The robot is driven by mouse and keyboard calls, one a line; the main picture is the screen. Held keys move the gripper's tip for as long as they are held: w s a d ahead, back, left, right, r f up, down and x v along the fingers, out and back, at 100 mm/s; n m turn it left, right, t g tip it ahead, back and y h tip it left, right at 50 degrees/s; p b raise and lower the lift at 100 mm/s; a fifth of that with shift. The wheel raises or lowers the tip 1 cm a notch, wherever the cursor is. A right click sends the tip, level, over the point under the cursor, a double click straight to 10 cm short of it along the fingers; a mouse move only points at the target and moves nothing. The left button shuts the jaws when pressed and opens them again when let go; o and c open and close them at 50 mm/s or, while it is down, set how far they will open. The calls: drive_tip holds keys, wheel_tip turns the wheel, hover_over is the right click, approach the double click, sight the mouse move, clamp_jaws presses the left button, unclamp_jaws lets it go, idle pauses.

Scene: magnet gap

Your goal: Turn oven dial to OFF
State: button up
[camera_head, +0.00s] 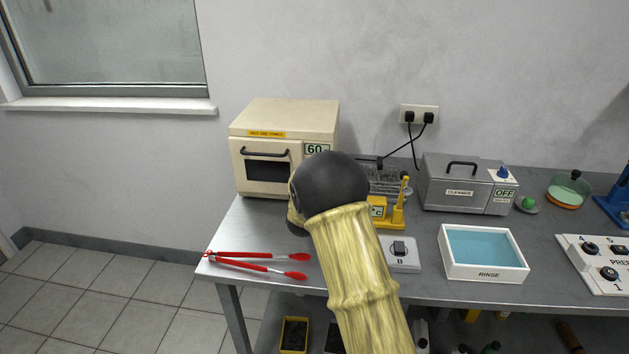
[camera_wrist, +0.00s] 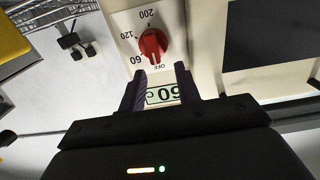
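The cream oven (camera_head: 285,118) stands at the back left of the bench. Its display (camera_head: 316,149) reads 60, and the display also shows in the wrist view (camera_wrist: 162,94). The oven's red dial (camera_wrist: 152,45) shows upside down in the wrist view, with marks OFF, 60, 120 and 200 around it. I cannot tell exactly which mark it points at. My gripper (camera_wrist: 160,68) is open, with its two dark fingers on either side of the display, just short of the dial. In the head view my arm hides the gripper and dial.
Red tongs (camera_head: 262,255) lie at the bench's left end. A yellow device (camera_head: 397,210), a switch box B (camera_head: 401,262), a grey cleaner (camera_head: 455,185) and a rinse tray (camera_head: 484,273) stand to the right. The oven window (camera_wrist: 265,35) is beside the dial.

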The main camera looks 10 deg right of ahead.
wheel_tip(320, 180, up, 7)
idle(0.5)
drive_tip(key=shift+s+f+g+y, duration=0.25)
drive_tip(key=shift+g+y, duration=0.05)
drive_tip(key=s+f+n+g+y, duration=0.15)
drive_tip(key=s+f+g, duration=0.35)
drive_tip(key=s, duration=0.8)
drive_tip(key=s+f+n+g+y, duration=0.15)
drive_tip(key=s+f+g, duration=0.25)
drive_tip(key=s, duration=1)
drive_tip(key=s+f+g+y, duration=0.2)
drive_tip(key=s+f+g, duration=0.3)
drive_tip(key=s, duration=0.8)
drive_tip(key=w+p+v, duration=0.2)
drive_tip(key=p+v, duration=1)
drive_tip(key=shift+w+r+p, duration=0.3)
drive_tip(key=shift+w+r, duration=0.1)
drive_tip(key=shift+d, duration=0.1)
